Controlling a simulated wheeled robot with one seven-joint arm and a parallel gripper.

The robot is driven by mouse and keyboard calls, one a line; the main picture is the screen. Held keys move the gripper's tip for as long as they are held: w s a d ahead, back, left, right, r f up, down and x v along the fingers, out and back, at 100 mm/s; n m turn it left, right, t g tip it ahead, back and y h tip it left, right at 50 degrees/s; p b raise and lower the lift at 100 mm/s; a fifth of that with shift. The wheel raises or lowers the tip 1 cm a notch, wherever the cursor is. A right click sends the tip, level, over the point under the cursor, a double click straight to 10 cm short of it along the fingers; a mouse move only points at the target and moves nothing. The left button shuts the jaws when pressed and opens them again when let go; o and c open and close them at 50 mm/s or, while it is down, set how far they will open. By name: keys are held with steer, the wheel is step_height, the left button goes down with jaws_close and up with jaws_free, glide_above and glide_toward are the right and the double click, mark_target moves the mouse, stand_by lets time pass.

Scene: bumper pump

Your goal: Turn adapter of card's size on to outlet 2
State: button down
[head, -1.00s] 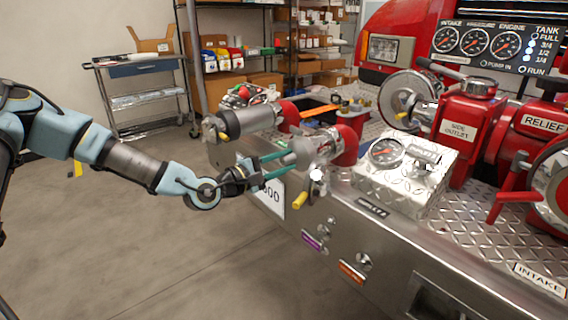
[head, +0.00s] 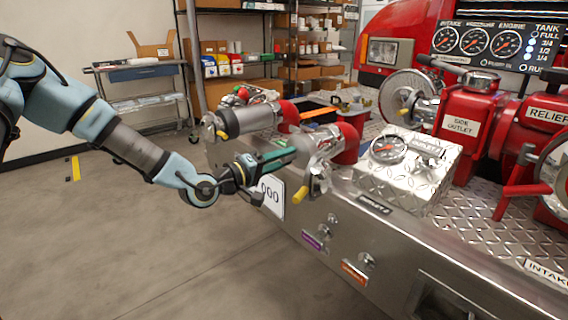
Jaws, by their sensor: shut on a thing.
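My gripper (head: 284,158) has long green fingers and is at the open end of the nearer silver outlet pipe (head: 325,143). The fingers are shut on a silver ring-like piece (head: 303,163) at the pipe's mouth, which I take to be the adapter. The fingers partly hide it, and I cannot tell how far it is seated. A yellow-tipped lever (head: 300,193) hangs below the pipe. A dark label plate (head: 373,204) is too small to read surely.
A metal gauge box (head: 405,180) stands at right on the bumper. Purple (head: 313,242) and orange (head: 354,272) tags sit on the front face.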

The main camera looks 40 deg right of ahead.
steer(key=shift+r, duration=0.2)
steer(key=m+b, duration=0.2)
steer(key=m, duration=0.1)
steer(key=shift+f+m, duration=0.15)
steer(key=shift+m, duration=0.15)
steer(key=shift+r, duration=0.2)
steer(key=shift+f+m+b, duration=0.1)
steer(key=shift+m+b, duration=0.65)
steer(key=shift+m, duration=0.05)
steer(key=shift+m+b, duration=0.7)
steer(key=shift+m, duration=0.5)
steer(key=shift+d, duration=0.1)
